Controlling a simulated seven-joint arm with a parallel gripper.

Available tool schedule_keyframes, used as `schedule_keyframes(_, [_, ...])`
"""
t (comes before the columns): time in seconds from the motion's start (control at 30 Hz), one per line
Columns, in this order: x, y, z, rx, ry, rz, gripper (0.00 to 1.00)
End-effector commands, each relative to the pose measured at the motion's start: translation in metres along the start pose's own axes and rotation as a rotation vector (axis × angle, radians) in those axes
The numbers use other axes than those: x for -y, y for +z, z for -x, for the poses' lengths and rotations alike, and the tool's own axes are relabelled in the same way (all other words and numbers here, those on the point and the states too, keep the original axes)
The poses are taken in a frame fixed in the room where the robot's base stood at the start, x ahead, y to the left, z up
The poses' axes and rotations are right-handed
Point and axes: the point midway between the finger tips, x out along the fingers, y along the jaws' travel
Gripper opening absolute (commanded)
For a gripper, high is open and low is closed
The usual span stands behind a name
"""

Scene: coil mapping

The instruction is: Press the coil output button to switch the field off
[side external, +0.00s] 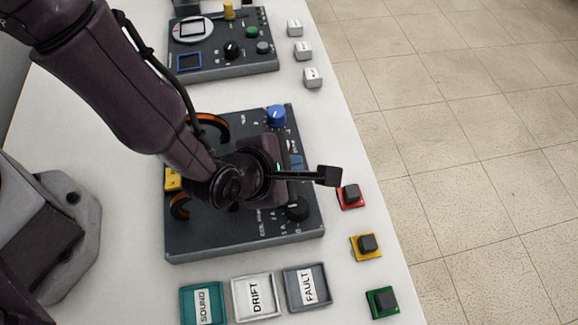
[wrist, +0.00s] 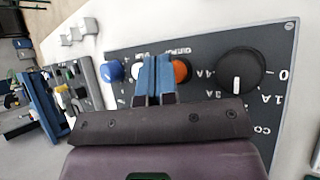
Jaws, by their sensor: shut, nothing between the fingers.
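The dark coil control panel (side external: 200,242) lies on the white table under my arm. In the wrist view its face (wrist: 205,50) has an orange round button (wrist: 181,72) beside small "OUTPUT" lettering, partly covered by my fingers. A white round part (wrist: 139,66) is on the other side of the fingers. My gripper (wrist: 153,76) is shut and empty, its blue fingertips over the panel between these two parts; contact cannot be told. In the side view my wrist hides the button. A black dial (wrist: 240,76) and a blue knob (side external: 276,116) are also on the panel.
Trays labelled SOUND (side external: 189,314), DRIFT (side external: 238,305) and FAULT (side external: 291,300) stand at the front. A second panel (side external: 225,71) and several white blocks (side external: 314,82) are behind.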

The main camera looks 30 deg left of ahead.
Motion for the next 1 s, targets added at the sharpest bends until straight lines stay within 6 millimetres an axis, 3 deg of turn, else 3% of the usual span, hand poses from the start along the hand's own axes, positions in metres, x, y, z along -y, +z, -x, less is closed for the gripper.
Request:
schedule_keyframes(0.23, [-0.002,0.002,0.002,0.002,0.001,0.0,0.0])
schedule_keyframes(0.7, [-0.025,0.026,0.035,0.004,0.001,0.002,0.0])
schedule_keyframes(1.0, [-0.03,0.031,0.042,0.002,0.0,-0.001,0.0])
